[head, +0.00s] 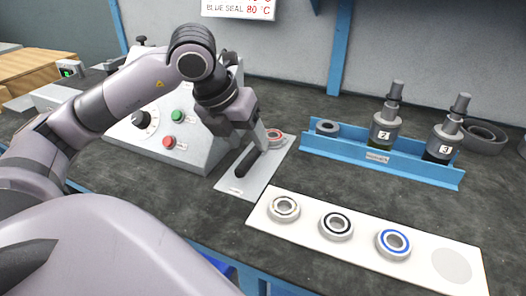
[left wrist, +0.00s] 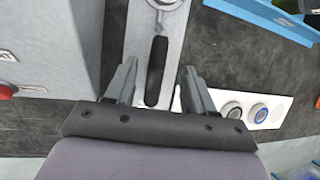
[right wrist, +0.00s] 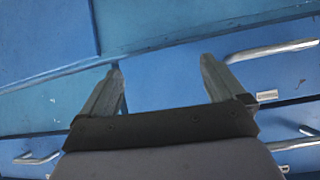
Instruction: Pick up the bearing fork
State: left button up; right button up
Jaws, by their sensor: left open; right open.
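The bearing fork's black handle (head: 241,163) lies along a light grey plate (head: 227,186) beside the control box. In the left wrist view the handle (left wrist: 156,71) runs lengthwise between the fingers, with metal parts beyond its far end. My left gripper (head: 252,142) is over the plate and partly hides the fork in the head view. The left gripper (left wrist: 159,76) is open, with a finger on either side of the handle and nothing held. Whether it is level with the handle is unclear. My right gripper (right wrist: 161,68) is open and empty.
A red-marked bearing (head: 275,138) sits at the plate's far end. A white board (head: 310,243) with several bearings lies in front. A blue rack (head: 408,172) with numbered tools stands behind. The control box (head: 165,135) is close on the left. The right gripper faces blue drawers (right wrist: 170,60).

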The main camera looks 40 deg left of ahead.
aim_at(253, 150)
pick_arm(q)
jog(key=x, duration=0.4)
jog(key=shift+a+f, duration=0.1)
jog(key=shift+a, duration=0.05)
grip_shut()
jog(key=shift+r, duration=0.2)
notch_tip(253, 150, up, 20)
jog(key=p, duration=0.6)
jog(key=shift+f, duration=0.1)
